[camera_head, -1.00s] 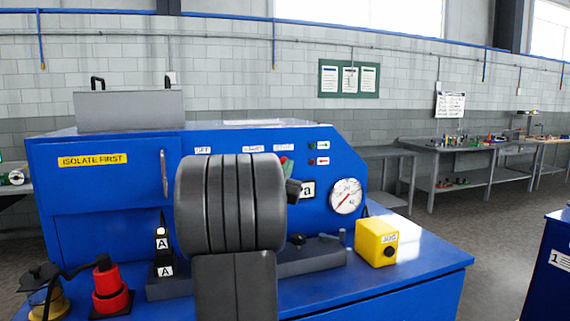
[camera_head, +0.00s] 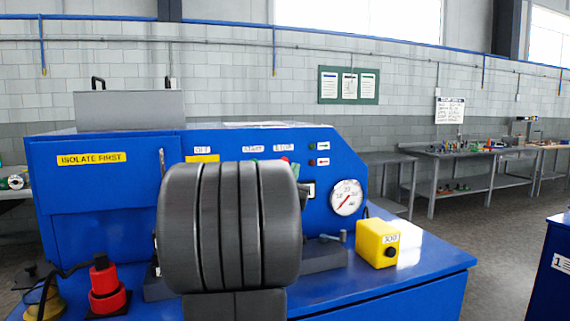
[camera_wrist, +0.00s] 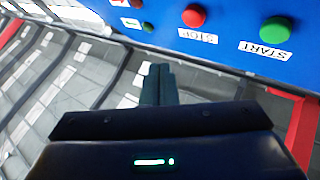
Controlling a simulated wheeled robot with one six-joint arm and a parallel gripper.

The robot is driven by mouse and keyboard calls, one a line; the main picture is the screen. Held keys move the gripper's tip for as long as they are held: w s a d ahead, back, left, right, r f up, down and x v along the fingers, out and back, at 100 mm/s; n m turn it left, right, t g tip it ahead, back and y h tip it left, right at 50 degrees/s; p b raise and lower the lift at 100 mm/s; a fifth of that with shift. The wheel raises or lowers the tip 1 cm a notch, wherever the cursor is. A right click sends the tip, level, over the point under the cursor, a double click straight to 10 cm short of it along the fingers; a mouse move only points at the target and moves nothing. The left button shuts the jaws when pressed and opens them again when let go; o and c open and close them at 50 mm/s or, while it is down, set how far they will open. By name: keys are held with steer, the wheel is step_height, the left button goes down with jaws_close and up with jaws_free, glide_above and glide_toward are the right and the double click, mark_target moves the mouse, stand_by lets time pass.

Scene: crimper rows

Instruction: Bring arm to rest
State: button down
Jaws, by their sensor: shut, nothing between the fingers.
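My gripper (camera_wrist: 158,84) shows in the wrist view as two dark fingers together, shut with nothing between them. It points towards the blue crimper machine's panel, below the red STOP button (camera_wrist: 194,16) and left of the green START button (camera_wrist: 276,30). No contact with the panel is visible. In the head view my thick grey arm links stand in front of the blue crimper machine (camera_head: 95,185) and hide most of the gripper. Only a dark bit shows at their right edge.
A pressure gauge (camera_head: 347,198) is right of my arm. A yellow box (camera_head: 376,243) sits on the blue bench top (camera_head: 425,262). A red stepped part (camera_head: 105,290) stands at the front left. Grey workbenches (camera_head: 465,160) stand behind to the right, with open floor before them.

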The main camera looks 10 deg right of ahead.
steer(key=shift+s+d+p, duration=0.2)
steer(key=shift+s+p, duration=0.15)
steer(key=shift+s, duration=0.6)
steer(key=shift+s+d+p, duration=0.15)
steer(key=shift+s+p, duration=0.15)
steer(key=shift+s, duration=0.65)
steer(key=shift+w, duration=0.1)
steer(key=w, duration=0.3)
steer(key=w+a+b, duration=0.1)
steer(key=w, duration=0.1)
steer(key=shift+w+f, duration=0.25)
